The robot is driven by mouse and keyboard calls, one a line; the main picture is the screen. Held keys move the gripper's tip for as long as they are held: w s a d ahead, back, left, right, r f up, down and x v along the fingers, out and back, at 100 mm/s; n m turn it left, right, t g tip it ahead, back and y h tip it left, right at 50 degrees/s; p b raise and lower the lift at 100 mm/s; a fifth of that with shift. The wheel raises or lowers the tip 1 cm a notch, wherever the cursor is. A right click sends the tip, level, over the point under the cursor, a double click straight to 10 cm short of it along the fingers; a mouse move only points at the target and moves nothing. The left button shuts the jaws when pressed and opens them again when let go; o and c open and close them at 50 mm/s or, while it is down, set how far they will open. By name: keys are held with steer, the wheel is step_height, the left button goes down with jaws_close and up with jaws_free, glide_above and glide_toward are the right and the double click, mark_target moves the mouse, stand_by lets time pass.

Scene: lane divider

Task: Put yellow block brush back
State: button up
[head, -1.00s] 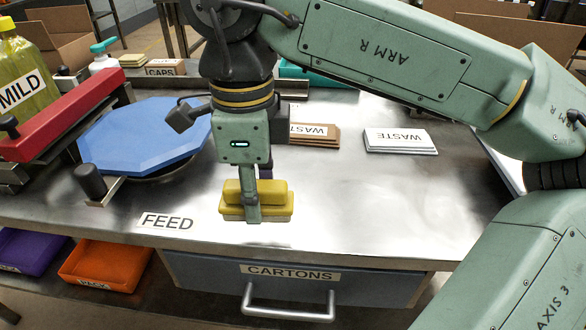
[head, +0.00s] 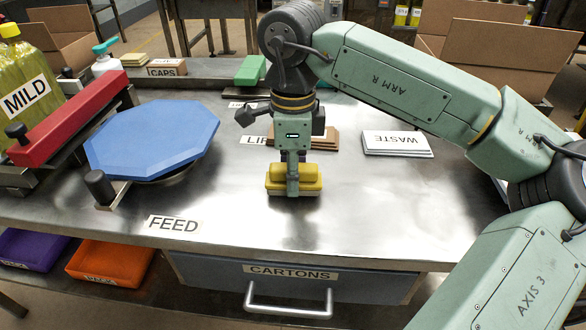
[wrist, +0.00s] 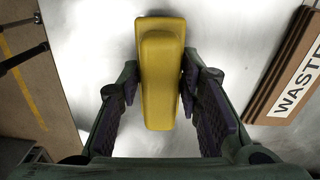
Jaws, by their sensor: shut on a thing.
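The yellow block brush (head: 310,174) has a yellow body with a paler underside. It is in my gripper (head: 293,180), close above the steel tabletop or touching it; I cannot tell which. In the wrist view my gripper (wrist: 162,100) has its dark pads at both sides of the yellow block brush (wrist: 160,75), which lies lengthwise between them. The gripper is shut on it. One finger covers the middle of the brush in the head view.
Brown WASTE boards (wrist: 290,75) lie beside the gripper; white WASTE sheets (head: 396,144) lie to the right. A green block (head: 251,70) is behind. A blue octagonal plate (head: 152,138) and red bar (head: 66,116) are left. The front table (head: 330,230) is clear.

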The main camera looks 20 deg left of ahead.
steer(key=shift+f, duration=0.1)
steer(key=shift+f+b, duration=0.3)
steer(key=shift+b, duration=0.1)
steer(key=o, duration=1.1)
steer(key=shift+r, duration=0.1)
steer(key=shift+r+p, duration=0.15)
steer(key=shift+p, duration=0.15)
